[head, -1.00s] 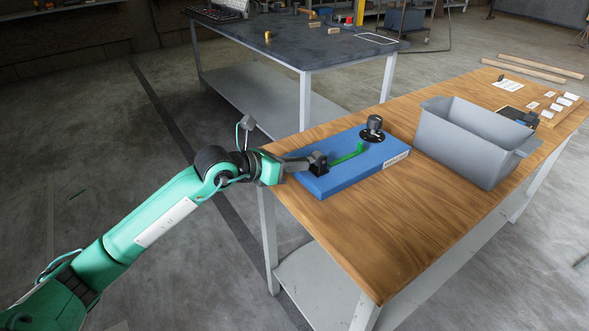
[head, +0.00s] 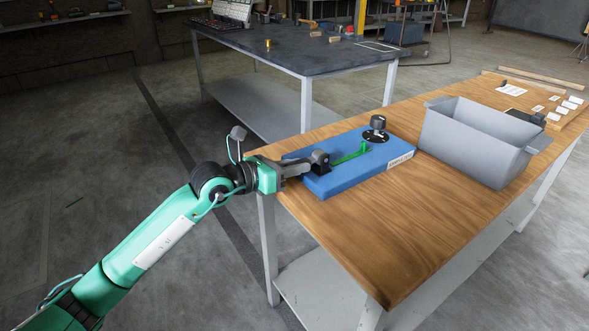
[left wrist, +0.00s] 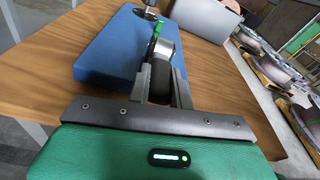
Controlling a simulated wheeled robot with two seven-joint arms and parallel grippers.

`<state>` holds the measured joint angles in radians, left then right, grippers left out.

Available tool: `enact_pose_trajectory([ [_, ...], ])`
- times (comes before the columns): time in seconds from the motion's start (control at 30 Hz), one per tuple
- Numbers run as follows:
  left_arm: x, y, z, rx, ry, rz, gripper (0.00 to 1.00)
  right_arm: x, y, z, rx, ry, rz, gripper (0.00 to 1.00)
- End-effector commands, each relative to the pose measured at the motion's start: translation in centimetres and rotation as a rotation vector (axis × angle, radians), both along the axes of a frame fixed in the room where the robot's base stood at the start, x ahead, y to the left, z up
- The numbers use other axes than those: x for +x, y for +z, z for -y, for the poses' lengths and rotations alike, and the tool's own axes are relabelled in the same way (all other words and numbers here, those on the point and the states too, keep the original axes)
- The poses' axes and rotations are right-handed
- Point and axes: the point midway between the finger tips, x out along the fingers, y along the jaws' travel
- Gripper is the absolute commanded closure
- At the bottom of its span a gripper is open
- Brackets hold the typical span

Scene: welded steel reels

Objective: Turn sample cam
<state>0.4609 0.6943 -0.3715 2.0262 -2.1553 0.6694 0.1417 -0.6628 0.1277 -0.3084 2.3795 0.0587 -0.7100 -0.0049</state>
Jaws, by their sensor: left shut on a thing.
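The sample cam is a blue block (head: 345,180) lying flat on the wooden table, with a white label on its front side. A green bar (head: 352,154) runs across its top, and a dark round knob (head: 378,123) stands on a black disc at its far end. My left gripper (head: 308,163) is shut on a dark round part (head: 319,158) at the block's near left end. In the left wrist view the fingers sit on both sides of this dark cylinder (left wrist: 160,82), with a grey metal piece beyond it. My right gripper is not in view.
A grey open bin (head: 470,140) stands on the wooden table (head: 400,230) right of the block. White cards and a small dark item lie at the table's far right. A dark-topped table (head: 310,58) stands behind. The wooden table's front is clear.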

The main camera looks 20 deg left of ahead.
Motion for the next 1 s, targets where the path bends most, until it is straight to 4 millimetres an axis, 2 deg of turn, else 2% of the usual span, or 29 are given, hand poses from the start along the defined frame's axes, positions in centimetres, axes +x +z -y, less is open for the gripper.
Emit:
enact_pose_trajectory([
  [0.5,-0.01,-0.11,0.01,-0.005,0.0,0.004,1.0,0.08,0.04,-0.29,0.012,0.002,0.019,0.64],
  [0.53,-0.01,-0.11,0.01,-0.005,0.0,0.004,0.76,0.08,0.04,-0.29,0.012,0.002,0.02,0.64],
  [0.63,-0.01,-0.11,0.01,-0.005,0.0,0.004,0.58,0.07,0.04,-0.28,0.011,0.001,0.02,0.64],
  [1.0,-0.38,-0.01,-0.31,-0.004,0.0,0.005,0.58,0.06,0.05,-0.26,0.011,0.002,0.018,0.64],
])
